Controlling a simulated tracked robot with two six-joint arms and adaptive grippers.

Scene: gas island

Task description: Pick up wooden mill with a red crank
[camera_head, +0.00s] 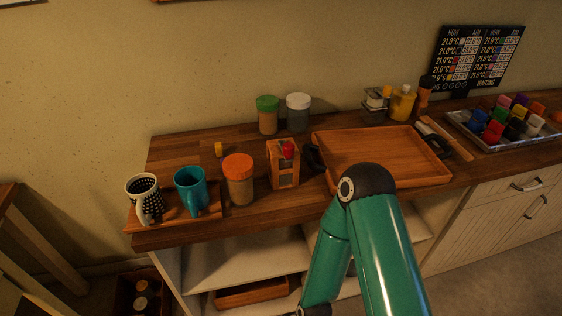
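The wooden mill (283,171) stands upright on the wooden counter, left of the middle of the view. Its red crank part (288,149) shows near its top. An orange-lidded jar (239,180) stands just left of it, apart from it. The wooden tray (383,153) lies to its right, with a dark handle close to the mill. A teal arm of mine rises from the bottom, right of the mill, and bends in front of the tray. Neither gripper can be seen in this view.
A teal mug (190,189) and a dotted mug (143,196) sit at the left end. Green-lidded (268,116) and white-lidded (298,113) jars stand behind the mill. A rack of coloured items (502,122) is at right. Open shelves lie below the counter.

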